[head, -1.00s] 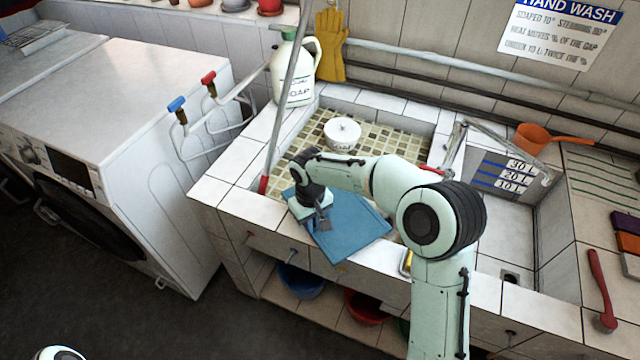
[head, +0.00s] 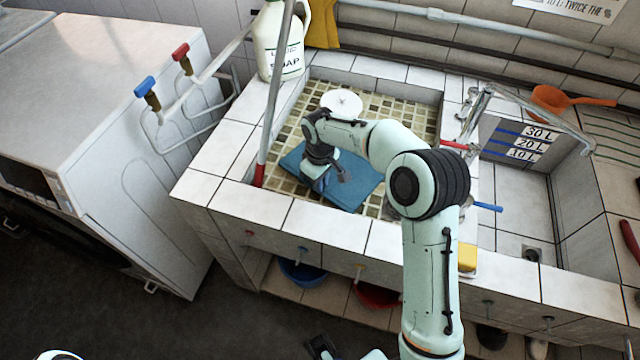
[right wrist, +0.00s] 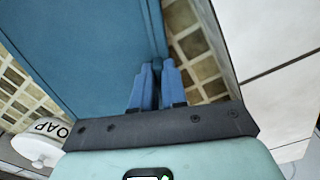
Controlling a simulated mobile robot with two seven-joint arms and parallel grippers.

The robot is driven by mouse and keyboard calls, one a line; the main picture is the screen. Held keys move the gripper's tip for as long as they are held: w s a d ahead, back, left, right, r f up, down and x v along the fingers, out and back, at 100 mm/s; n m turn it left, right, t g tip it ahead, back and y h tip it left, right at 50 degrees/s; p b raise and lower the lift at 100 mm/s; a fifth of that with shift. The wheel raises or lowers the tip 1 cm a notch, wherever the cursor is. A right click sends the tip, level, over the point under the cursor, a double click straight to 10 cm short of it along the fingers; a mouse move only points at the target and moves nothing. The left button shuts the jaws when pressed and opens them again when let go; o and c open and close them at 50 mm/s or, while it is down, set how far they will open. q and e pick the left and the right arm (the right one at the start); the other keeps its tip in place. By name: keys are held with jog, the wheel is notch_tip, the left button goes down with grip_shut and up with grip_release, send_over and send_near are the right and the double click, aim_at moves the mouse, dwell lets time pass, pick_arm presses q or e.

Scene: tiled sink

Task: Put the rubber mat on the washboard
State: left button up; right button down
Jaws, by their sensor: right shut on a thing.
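The blue rubber mat (head: 362,188) is over the mosaic floor of the left sink basin, close to the front rim; I cannot tell whether it touches the floor. My right gripper (head: 322,182) is shut on the mat. In the right wrist view the two blue fingers (right wrist: 158,78) pinch the mat (right wrist: 85,45) near its edge. A ridged surface with green lines (head: 612,142), at the far right, may be the washboard. A dark part at the bottom edge (head: 320,347) may be my left gripper; its jaws are unclear.
A soap jug (head: 280,45) and a slanting pole (head: 270,130) are at the left. A tap (head: 475,125) and an orange dipper (head: 552,100) are to the right. A yellow block (head: 467,257) lies on the front rim.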

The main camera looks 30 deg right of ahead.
jog(key=shift+w+f, duration=0.1)
jog(key=shift+f, duration=0.6)
jog(key=shift+f, duration=0.15)
jog(key=c, duration=1.2)
grip_release()
jog(key=shift+o, duration=0.2)
notch_tip(320, 180, up, 12)
jog(key=p, duration=0.1)
